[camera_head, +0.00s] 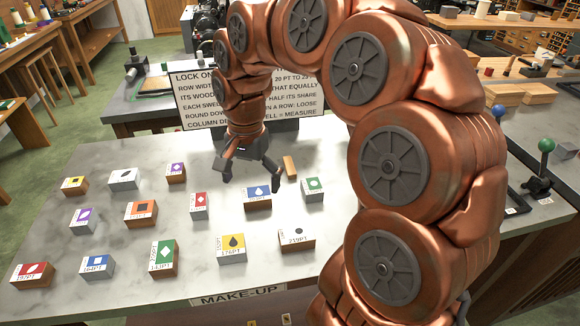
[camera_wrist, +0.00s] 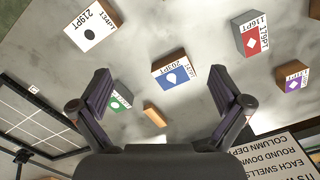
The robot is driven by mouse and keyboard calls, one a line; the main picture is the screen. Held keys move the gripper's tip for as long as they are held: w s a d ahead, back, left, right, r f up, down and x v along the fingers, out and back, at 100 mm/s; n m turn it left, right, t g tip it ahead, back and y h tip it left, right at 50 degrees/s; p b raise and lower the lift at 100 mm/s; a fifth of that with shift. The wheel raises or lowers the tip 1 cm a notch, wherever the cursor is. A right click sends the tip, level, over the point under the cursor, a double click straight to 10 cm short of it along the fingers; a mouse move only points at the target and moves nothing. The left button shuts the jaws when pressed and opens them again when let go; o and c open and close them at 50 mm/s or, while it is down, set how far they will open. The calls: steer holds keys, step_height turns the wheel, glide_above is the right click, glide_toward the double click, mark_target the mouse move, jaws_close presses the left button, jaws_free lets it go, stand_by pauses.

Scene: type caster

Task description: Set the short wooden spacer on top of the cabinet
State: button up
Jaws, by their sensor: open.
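A small plain wooden block (camera_head: 290,166), probably the short wooden spacer, lies on the pale marble tabletop (camera_head: 330,215), behind the blue-labelled 203PT block (camera_head: 257,196). In the wrist view the plain block (camera_wrist: 155,115) shows between my fingers, close to the green-labelled block (camera_wrist: 120,101). My gripper (camera_head: 251,176) points down above the table, just left of the plain block. In the wrist view its two fingers (camera_wrist: 162,88) are wide apart with nothing held. Drawers and pigeonholes (camera_head: 565,42) show at the back right; I cannot tell whether they are the task's cabinet.
Several labelled blocks, such as the yellow-labelled 176PT one (camera_head: 231,247), stand spread over the tabletop. A sign board (camera_head: 195,102) stands behind my gripper. A green-knobbed lever (camera_head: 543,165) is at the right. Bare marble lies between the blocks.

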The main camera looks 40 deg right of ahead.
steer(key=w+d+f+m, duration=0.1)
steer(key=w+d+m, duration=0.5)
steer(key=w+d, duration=0.15)
steer(key=m, duration=0.6)
glide_above(288, 165)
steer(key=shift+s+a+f, duration=0.1)
steer(key=shift+a+f, duration=0.05)
steer(key=shift+f, duration=0.5)
steer(key=shift+s+a+f, duration=0.1)
steer(key=shift+f, duration=0.5)
steer(key=shift+w+d+f, duration=0.1)
steer(key=shift+d+f, duration=0.15)
steer(key=shift+f, duration=0.2)
steer(key=shift+f+p, duration=1.5)
steer(key=shift+f, duration=2)
steer(key=shift+c, duration=0.4)
steer(key=c, duration=0.7)
steer(key=shift+o, duration=0.2)
steer(key=shift+r, duration=0.1)
